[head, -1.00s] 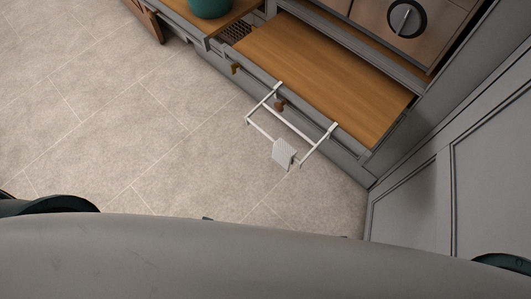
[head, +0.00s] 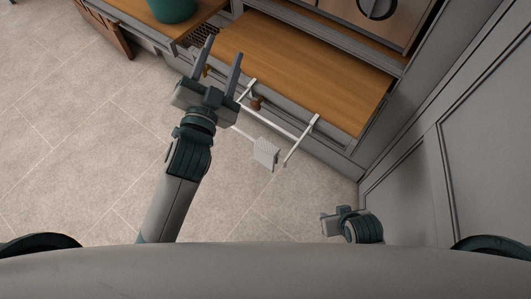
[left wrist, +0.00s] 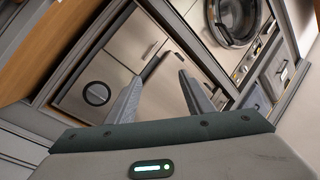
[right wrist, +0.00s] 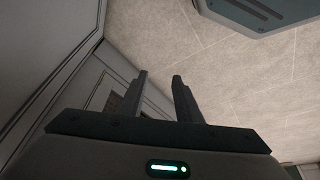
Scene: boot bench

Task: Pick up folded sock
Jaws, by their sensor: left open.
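The folded sock (head: 266,153), a small light-grey patterned cloth, hangs over the outer bar of a white rail rack (head: 302,138) hooked on the bench front. My left gripper (head: 224,47) is open and empty, its fingers pointing toward the bench, up and left of the sock in the head view. In the left wrist view its fingers (left wrist: 160,80) are spread with nothing between them, and the sock is out of sight. My right gripper (head: 329,222) is low and right of the sock. In the right wrist view its fingers (right wrist: 160,85) are apart and empty.
The wooden bench top (head: 300,75) lies behind the rack, with a brown knob (head: 256,103) on the front below. A teal pot (head: 172,8) stands at the upper left. A grey panelled cabinet (head: 440,180) closes the right side. The tiled floor (head: 70,130) is clear at left.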

